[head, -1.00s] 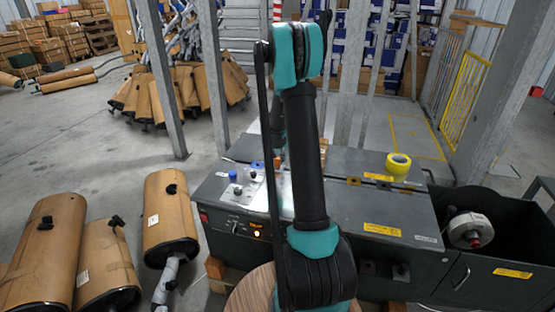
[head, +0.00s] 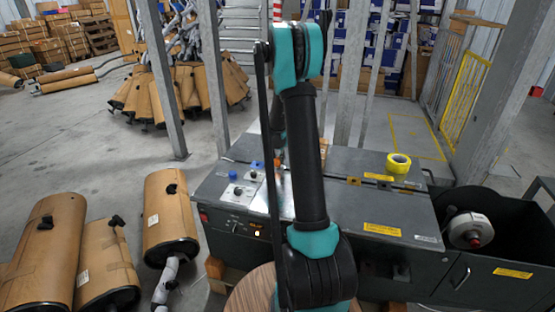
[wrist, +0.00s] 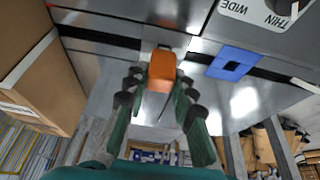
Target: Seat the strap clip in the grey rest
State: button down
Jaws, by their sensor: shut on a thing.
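In the wrist view, an orange block-like piece (wrist: 162,72), which I take to be the strap clip, sits between the fingertips of my gripper (wrist: 161,82). The fingers are shut on it, and it is over or near a shiny metal surface.
A blue piece with a square hole (wrist: 233,63) lies right of the clip, near a grey panel marked WIDE and THIN (wrist: 262,12). A cardboard box (wrist: 35,75) is at left. The dark machine (head: 375,212) bears a yellow tape roll (head: 398,163).

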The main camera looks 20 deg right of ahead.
jog(key=shift+f, duration=0.4)
jog(key=c, duration=1.2)
grip_release()
jog(key=v, duration=1.2)
jog(key=shift+d, duration=0.1)
